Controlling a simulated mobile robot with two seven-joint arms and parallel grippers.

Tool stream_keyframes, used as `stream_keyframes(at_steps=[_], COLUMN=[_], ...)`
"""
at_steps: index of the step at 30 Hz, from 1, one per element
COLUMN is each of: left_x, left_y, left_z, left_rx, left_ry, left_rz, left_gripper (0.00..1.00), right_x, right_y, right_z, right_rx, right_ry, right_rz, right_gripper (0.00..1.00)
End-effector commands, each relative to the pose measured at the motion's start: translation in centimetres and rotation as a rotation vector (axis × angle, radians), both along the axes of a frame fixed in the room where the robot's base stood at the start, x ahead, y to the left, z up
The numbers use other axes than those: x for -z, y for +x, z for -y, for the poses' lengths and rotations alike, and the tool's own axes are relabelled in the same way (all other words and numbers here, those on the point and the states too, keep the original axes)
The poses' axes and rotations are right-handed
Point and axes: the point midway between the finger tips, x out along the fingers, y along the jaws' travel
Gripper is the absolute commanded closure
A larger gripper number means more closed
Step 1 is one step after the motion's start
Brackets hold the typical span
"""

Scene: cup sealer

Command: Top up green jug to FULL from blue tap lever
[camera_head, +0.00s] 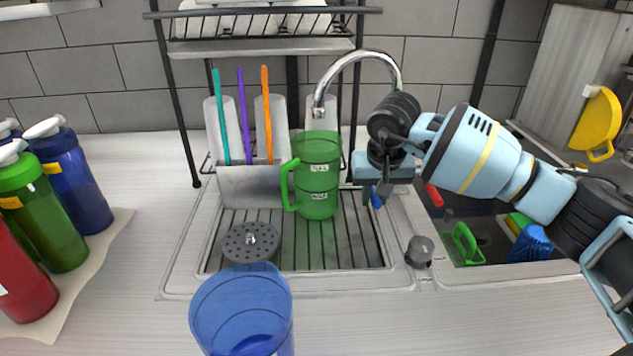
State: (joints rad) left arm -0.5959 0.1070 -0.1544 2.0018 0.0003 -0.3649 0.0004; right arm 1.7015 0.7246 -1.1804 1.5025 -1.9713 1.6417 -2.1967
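The green jug (317,187) stands upright on the ribbed drainboard, its handle to the left. It has two small pale labels, one above the other, too small to read surely. The curved metal tap (350,58) ends in a spout right above the jug; I see no clear water stream, and the level inside cannot be made out. The blue tap lever (376,198) shows just below my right gripper (384,187), which is at the lever, right of the jug. Whether its fingers touch the lever or are closed is unclear. My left gripper is out of view.
A red lever (434,195) is right of my gripper. A blue container (242,312) stands in front, near a round grey strainer (250,242). Pump bottles (70,175) stand at left. A sink with a green-handled item (466,243) is at right.

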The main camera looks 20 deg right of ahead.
Motion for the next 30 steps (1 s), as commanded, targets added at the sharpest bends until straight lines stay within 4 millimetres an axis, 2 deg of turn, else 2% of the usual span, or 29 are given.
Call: stream_keyframes(at_steps=[1,3,10,30], left_x=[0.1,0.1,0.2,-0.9], left_y=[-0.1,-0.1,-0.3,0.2], left_z=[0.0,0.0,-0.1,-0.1], left_rx=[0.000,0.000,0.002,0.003], left_ry=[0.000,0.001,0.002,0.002], left_rz=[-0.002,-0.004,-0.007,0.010], left_gripper=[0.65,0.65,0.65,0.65], right_x=[0.0,0.0,-0.1,-2.6], right_y=[0.0,0.0,0.0,0.6], right_z=[0.1,0.2,0.3,0.7], right_rx=[0.002,0.003,0.006,0.012], right_ry=[-0.002,-0.003,-0.005,-0.008], right_rz=[-0.002,-0.002,-0.002,0.002], right_gripper=[0.86,0.94,0.94,0.94])
